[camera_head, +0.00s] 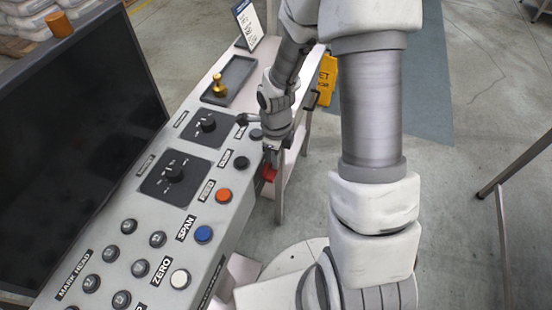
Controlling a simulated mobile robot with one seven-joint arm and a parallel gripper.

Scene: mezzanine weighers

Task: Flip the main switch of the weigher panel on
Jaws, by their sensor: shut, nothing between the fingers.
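The weigher panel (225,168) is a light grey sloped console running from the lower left to the upper middle, with labelled buttons and dials. A red part (269,174) shows at its right-hand front edge, partly hidden by my gripper; it may be the main switch, but I cannot read a label on it or tell its position. My gripper (271,160) points down at that edge, shut and empty, right above or against the red part; I cannot tell whether they touch. A small dark-knobbed lever (242,119) sits on the panel left of my gripper.
Two black dials (174,174), orange (223,195), blue (204,234) and white (180,279) buttons are on the panel. A large dark screen (80,130) stands left. A brass weight (219,86) sits in a black tray. A yellow sign (327,80) stands behind. Right floor is mostly clear, with a metal rail (515,165).

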